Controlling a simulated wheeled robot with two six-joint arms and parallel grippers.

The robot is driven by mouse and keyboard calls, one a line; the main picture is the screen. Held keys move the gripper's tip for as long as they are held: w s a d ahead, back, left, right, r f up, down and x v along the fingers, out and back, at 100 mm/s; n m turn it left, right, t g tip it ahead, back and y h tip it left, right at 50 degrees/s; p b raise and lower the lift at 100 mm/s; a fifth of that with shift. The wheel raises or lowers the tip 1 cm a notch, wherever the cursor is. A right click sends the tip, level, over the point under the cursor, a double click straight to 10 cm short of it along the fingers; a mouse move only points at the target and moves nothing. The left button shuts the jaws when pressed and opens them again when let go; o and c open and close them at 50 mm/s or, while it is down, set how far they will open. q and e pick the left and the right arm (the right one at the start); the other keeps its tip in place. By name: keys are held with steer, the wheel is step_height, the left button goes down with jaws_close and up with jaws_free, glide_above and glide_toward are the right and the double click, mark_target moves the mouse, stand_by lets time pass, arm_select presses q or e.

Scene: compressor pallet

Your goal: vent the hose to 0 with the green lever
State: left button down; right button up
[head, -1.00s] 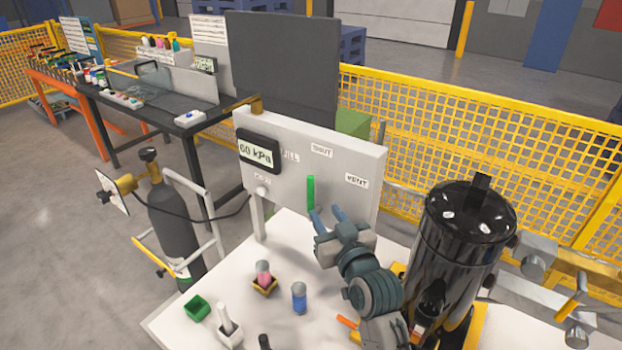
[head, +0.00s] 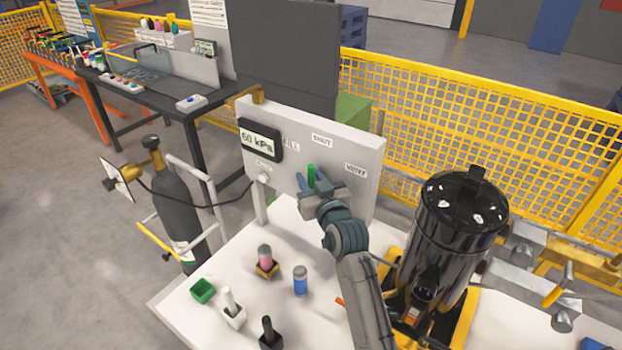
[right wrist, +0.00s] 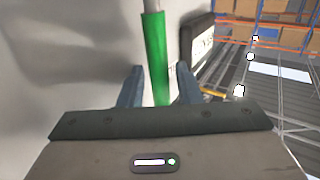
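The green lever (head: 311,175) stands upright on the front of the white panel (head: 290,160), below the SHUT label (head: 322,140). The VENT label (head: 356,171) is to its right and a partly hidden FILL label to its left. The gauge (head: 260,140) reads 60 kPa. My right gripper (head: 314,184) is at the lever. In the right wrist view the green lever (right wrist: 156,58) stands between the two open fingers of the gripper (right wrist: 159,80), with a narrow gap visible on each side. The lever's lower end is hidden behind the gripper. My left gripper is not in view.
A black tank (head: 460,235) stands close to the right of my right arm. On the white table are a blue-bodied bottle (head: 300,282), a pink one (head: 265,256), a green box (head: 203,290) and dark and white handles. A grey cylinder (head: 177,210) stands at left.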

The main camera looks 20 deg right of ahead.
jaws_close()
